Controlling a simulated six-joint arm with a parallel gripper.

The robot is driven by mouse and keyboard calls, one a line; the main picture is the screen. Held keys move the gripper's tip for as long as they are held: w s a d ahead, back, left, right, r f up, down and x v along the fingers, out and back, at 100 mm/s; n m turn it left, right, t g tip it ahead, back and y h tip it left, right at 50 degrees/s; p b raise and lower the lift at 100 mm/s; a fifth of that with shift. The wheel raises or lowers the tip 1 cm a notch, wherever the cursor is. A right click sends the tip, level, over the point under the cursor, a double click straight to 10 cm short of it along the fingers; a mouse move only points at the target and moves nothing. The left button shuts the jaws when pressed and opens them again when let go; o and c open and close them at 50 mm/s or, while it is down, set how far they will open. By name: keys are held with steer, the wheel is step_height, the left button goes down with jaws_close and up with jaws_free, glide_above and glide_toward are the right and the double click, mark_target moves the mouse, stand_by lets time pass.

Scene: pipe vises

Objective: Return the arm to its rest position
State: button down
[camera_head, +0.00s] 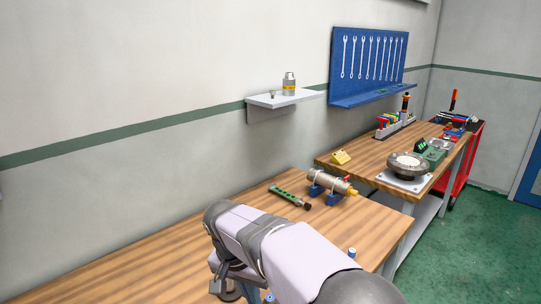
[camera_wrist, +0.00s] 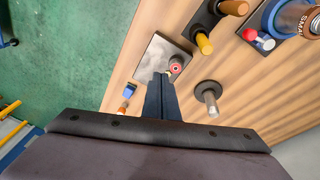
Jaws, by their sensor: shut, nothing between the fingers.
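My arm (camera_head: 280,250) reaches across the near wooden bench in the head view. It hides most of my gripper there. In the wrist view my gripper (camera_wrist: 161,82) is shut and empty, its dark fingers together. It points down over the bench, with its tips in front of a grey plate (camera_wrist: 153,58). A small part with a red ring (camera_wrist: 176,68) sits at the plate's right side, just beyond the tips. I cannot tell whether the fingers touch anything.
A metal cylinder (camera_head: 328,181) rests on blue supports beside a green tool (camera_head: 289,195). In the wrist view, a peg on a round base (camera_wrist: 209,97) and a yellow handle (camera_wrist: 204,43) stand close by. The wall shelf (camera_head: 284,99) overhangs the bench.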

steer(key=s+d+f+n+y+p, duration=0.1)
steer(key=s+d+f, duration=0.3)
steer(key=s+d, duration=0.4)
steer(key=s+d+f+n+g+y+p, duration=0.1)
steer(key=s+d+f+n, duration=0.2)
steer(key=s+d, duration=0.6)
steer(key=shift+s+d+f+n, duration=0.3)
steer(key=shift+d+f, duration=0.15)
steer(key=shift+d, duration=0.7)
